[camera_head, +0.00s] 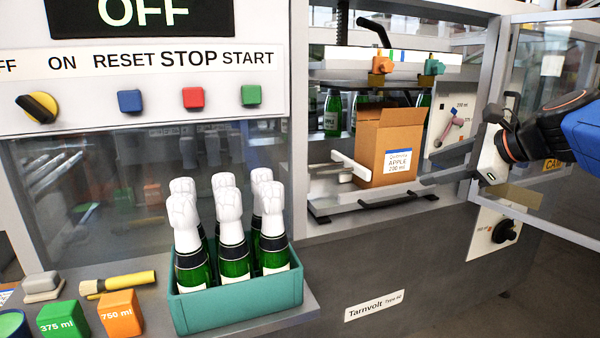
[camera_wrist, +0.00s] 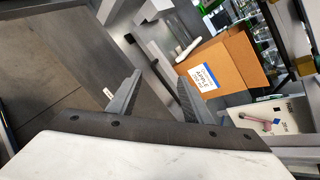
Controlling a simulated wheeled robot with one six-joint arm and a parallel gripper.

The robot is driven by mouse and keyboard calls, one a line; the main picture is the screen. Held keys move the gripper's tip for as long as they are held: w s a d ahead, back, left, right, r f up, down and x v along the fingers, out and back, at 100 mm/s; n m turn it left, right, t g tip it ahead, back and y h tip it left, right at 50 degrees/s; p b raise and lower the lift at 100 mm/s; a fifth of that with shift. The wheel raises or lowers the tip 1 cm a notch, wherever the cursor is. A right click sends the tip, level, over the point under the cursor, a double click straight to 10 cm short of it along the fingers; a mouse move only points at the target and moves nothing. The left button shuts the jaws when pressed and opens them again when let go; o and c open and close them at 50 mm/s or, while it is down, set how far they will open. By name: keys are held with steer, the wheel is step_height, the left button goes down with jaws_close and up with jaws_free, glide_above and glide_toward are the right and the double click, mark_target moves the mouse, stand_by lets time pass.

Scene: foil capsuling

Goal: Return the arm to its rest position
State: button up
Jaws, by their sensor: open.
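My arm (camera_head: 545,135) reaches in from the right in the head view, in front of the machine's opening. My gripper (camera_head: 428,169) points left toward the cardboard box. In the wrist view my gripper (camera_wrist: 160,92) shows two grey fingers spread apart, with nothing between them. The brown cardboard box (camera_head: 382,140), labelled APPLE 200 ml, stands upright inside the opening. It also shows in the wrist view (camera_wrist: 232,68), beyond the fingers and apart from them.
An open glass door (camera_head: 540,62) stands at the right by my arm. A teal crate (camera_head: 240,305) of foil-topped bottles stands on the front ledge. Coloured blocks and a brush (camera_head: 125,283) lie left of it. The display reads OFF (camera_head: 143,12). Dark floor at lower right is clear.

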steer(key=s+a+f+n+g+h, duration=0.1)
steer(key=s+f+n+g+h, duration=0.4)
steer(key=s+f+n, duration=1.7)
step_height(320, 180, down, 5)
steer(key=shift+s+a+r+h, duration=0.1)
steer(key=shift+s+a+h, duration=0.1)
steer(key=shift+s+h, duration=0.3)
